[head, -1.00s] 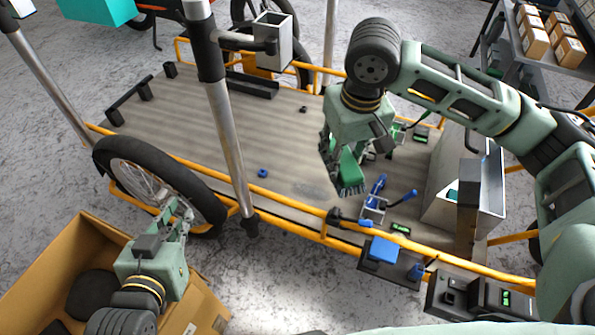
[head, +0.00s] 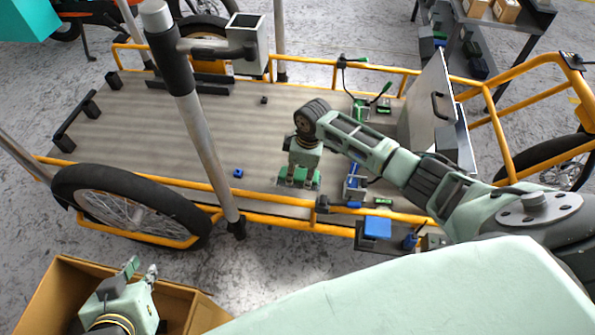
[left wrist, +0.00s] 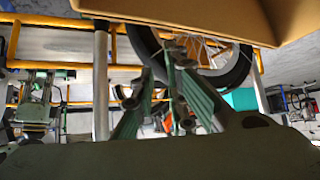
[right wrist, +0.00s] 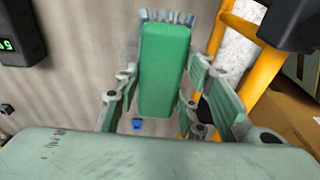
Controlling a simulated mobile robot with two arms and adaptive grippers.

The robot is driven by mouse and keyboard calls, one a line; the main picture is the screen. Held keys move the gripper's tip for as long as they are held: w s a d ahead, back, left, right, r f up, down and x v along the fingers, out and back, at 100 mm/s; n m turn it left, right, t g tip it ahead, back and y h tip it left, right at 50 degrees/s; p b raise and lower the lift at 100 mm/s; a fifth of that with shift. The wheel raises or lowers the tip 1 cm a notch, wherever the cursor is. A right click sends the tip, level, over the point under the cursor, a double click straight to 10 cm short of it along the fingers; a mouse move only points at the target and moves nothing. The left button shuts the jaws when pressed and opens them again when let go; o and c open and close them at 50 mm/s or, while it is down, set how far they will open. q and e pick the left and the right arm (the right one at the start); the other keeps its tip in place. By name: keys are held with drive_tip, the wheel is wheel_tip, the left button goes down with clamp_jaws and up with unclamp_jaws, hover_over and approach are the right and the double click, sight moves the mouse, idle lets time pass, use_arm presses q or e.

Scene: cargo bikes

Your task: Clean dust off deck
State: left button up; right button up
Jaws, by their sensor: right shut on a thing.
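The deck (head: 200,125) of the cargo bike is a flat grey-brown surface inside a yellow frame. My right gripper (head: 298,180) is over the deck near its front edge. It is shut on a green brush (right wrist: 165,70), whose grey bristles point away from the palm in the right wrist view. In the head view the brush is low at the deck; whether the bristles touch it I cannot tell. No dust patch is clearly visible now; the arm may hide it. My left gripper (head: 140,272) is empty over the cardboard box, its fingers (left wrist: 168,100) apart.
The cardboard box (head: 60,290) stands on the floor at the lower left. A small blue part (head: 238,173), a black part (head: 264,100) and blue and green clamps (head: 354,183) lie on the deck. A metal post (head: 205,140) rises in front. The deck's left half is mostly clear.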

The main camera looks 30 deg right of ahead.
drive_tip(key=shift+f, duration=0.25)
drive_tip(key=shift+f+b, duration=0.6)
drive_tip(key=shift+b, duration=0.25)
use_arm(q)
drive_tip(key=w+d+r+t+h+b, duration=0.1)
drive_tip(key=w+d+r+t, duration=0.1)
drive_tip(key=w+r+t, duration=0.3)
drive_tip(key=w+d+r+t+h+b, duration=0.1)
drive_tip(key=w+d+r+t, duration=0.15)
drive_tip(key=r, duration=0.55)
use_arm(e)
drive_tip(key=shift+f, duration=0.7)
drive_tip(key=shift+f+b, duration=0.55)
drive_tip(key=shift+f, duration=0.15)
drive_tip(key=shift+f+b, duration=0.75)
drive_tip(key=shift+b, duration=0.05)
use_arm(q)
drive_tip(key=s+r+t+h, duration=0.2)
drive_tip(key=r+t, duration=0.3)
drive_tip(key=r, duration=0.2)
drive_tip(key=s+r+t+h, duration=0.1)
drive_tip(key=s+r+t, duration=0.2)
drive_tip(key=r, duration=0.5)
drive_tip(key=shift+s+m+t+h, duration=0.35)
drive_tip(key=shift+m+t+h, duration=0.05)
drive_tip(key=shift+t, duration=0.45)
use_arm(e)
drive_tip(key=shift+f, duration=0.1)
use_arm(q)
drive_tip(key=shift+a, duration=0.1)
